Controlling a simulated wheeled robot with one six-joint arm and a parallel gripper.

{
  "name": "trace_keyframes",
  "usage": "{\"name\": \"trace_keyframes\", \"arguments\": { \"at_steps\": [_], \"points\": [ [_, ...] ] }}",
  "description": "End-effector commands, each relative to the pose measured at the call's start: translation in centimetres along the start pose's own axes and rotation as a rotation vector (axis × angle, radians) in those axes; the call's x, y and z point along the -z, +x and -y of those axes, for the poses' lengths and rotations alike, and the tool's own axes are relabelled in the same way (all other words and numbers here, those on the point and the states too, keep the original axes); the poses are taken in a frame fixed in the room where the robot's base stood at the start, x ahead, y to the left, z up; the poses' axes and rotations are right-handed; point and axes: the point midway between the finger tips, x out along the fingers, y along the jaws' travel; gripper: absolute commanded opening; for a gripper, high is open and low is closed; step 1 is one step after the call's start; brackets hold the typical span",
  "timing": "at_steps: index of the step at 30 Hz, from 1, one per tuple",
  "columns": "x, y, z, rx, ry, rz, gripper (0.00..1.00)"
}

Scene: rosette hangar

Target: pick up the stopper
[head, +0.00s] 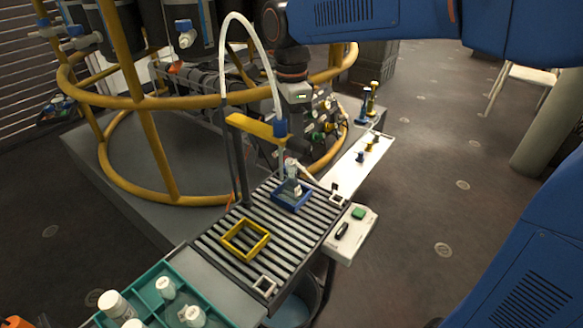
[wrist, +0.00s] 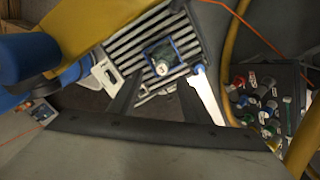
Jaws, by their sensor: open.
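My gripper (wrist: 160,84) is open; its two dark fingers are apart with nothing between them in the wrist view. Beyond the fingertips is a small clear bottle (wrist: 163,68) with a pale round top, inside a blue square frame (wrist: 148,52). In the head view the bottle (head: 291,186) stands upright in the blue frame (head: 284,203) on a slatted rack. Small yellow and dark pegs (head: 368,146) stand on a white shelf (head: 342,170) to the right. I cannot tell which piece is the stopper. In the head view my fingers are hard to make out.
An empty yellow frame (head: 245,239) sits on the slatted rack (head: 222,243). A white button box (head: 351,236) is at its right. A yellow bar (head: 250,125) with a blue nozzle overhangs the bottle. A teal tray (head: 160,275) holds white jars. Yellow pipes (head: 150,150) stand behind.

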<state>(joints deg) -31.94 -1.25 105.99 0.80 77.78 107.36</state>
Motion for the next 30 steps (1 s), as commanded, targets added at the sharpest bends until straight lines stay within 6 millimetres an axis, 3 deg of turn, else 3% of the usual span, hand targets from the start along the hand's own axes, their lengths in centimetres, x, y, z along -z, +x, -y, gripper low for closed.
{"name": "trace_keyframes", "arguments": {
  "at_steps": [5,16,25,26,30],
  "points": [
    [0.0,0.9,0.1,0.000,0.000,0.000,0.44],
    [-0.2,5.3,0.5,0.000,0.000,0.000,0.44],
    [-0.2,5.8,0.5,0.001,0.000,0.000,0.44],
    [-0.2,5.8,0.5,0.001,0.000,0.000,0.42],
    [-0.2,5.7,0.5,0.001,0.000,0.000,0.09]
  ]
}}
